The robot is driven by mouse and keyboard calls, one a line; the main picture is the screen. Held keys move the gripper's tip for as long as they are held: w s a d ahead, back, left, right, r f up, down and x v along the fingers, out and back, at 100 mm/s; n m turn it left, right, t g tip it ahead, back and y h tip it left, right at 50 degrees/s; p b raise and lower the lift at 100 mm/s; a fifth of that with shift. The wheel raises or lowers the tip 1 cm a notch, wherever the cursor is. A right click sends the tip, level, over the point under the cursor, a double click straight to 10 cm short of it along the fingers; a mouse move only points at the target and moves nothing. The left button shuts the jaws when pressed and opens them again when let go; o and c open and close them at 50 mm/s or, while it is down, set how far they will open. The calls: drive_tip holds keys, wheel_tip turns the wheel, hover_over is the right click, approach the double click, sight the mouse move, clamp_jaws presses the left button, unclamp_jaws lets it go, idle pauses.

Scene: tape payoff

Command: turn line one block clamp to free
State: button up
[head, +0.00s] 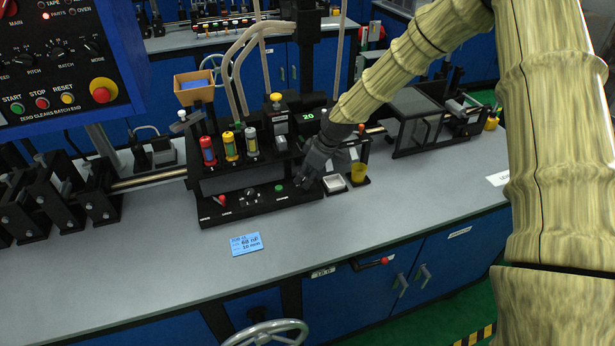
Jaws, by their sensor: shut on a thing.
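The line one machine is a black block (240,178) on the grey bench, with a sloped front panel. My dark grey gripper (303,182) reaches down to the right end of this panel. It is shut on what seems to be the block clamp's handle, which the fingers hide almost wholly. I cannot tell which way the clamp is turned. A green button (279,188) sits just left of the fingertips. A small red-tipped lever (221,199) stands at the panel's left end.
Red, yellow and grey cylinders (231,146) stand on the machine. A white tray (335,184) and a yellow cup (358,173) lie close right of my gripper. A blue card (246,243) lies in front. The front bench top (150,270) is mostly clear.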

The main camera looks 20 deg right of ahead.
drive_tip(key=m+h, duration=0.1)
drive_tip(key=m, duration=0.1)
drive_tip(key=m+t, duration=0.1)
drive_tip(key=m, duration=0.2)
drive_tip(key=shift+w+a+r+h+b, duration=0.1)
drive_tip(key=shift+a+r+h+b, duration=0.05)
drive_tip(key=shift+h+b, duration=0.25)
drive_tip(key=shift+m+t+h, duration=0.3)
drive_tip(key=shift+m+h, duration=0.4)
drive_tip(key=shift+m, duration=1.4)
drive_tip(key=shift+r, duration=0.1)
drive_tip(key=o, duration=0.7)
drive_tip(key=shift+o, duration=0.2)
drive_tip(key=v, duration=1.1)
drive_tip(key=shift+s+r, duration=0.2)
drive_tip(key=shift+r, duration=0.15)
